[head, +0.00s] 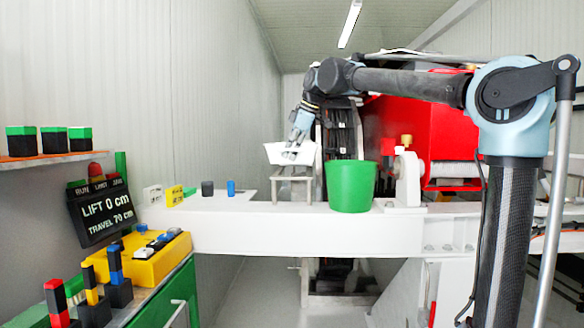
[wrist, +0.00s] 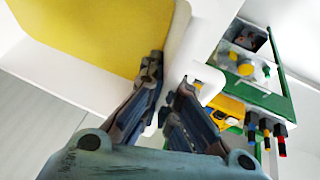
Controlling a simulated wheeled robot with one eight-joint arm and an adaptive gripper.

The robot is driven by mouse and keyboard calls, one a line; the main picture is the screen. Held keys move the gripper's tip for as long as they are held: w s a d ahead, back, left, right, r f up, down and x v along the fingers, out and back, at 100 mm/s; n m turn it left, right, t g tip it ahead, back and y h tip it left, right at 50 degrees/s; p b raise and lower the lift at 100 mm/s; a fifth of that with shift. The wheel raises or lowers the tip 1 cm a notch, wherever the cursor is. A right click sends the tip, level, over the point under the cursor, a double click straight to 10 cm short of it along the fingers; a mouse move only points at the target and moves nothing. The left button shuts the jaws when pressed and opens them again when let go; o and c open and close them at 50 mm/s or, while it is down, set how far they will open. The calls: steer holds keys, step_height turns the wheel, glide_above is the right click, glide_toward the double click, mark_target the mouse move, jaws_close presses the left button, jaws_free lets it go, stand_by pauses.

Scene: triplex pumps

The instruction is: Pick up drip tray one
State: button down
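A white tray (head: 290,153), which I take to be drip tray one, is at a small grey stand (head: 293,185) on the white beam in the head view. I cannot tell whether it rests on the stand or hangs just above it. My gripper (head: 295,145) reaches down to it from above. In the wrist view the tray's inside (wrist: 90,35) is yellow and its rim white. My gripper's fingers (wrist: 170,78) stand on either side of one white wall, one inside and one outside. Whether they press on it is not clear.
A green bucket (head: 351,187) stands on the beam right of the stand. Small blue and grey pieces lie to the left. A yellow control box (head: 140,258) and a lift display (head: 99,212) are at lower left. Red machinery (head: 420,130) is behind.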

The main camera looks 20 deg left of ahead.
steer(key=shift+f, duration=2.25)
steer(key=c, duration=1.8)
jaws_free()
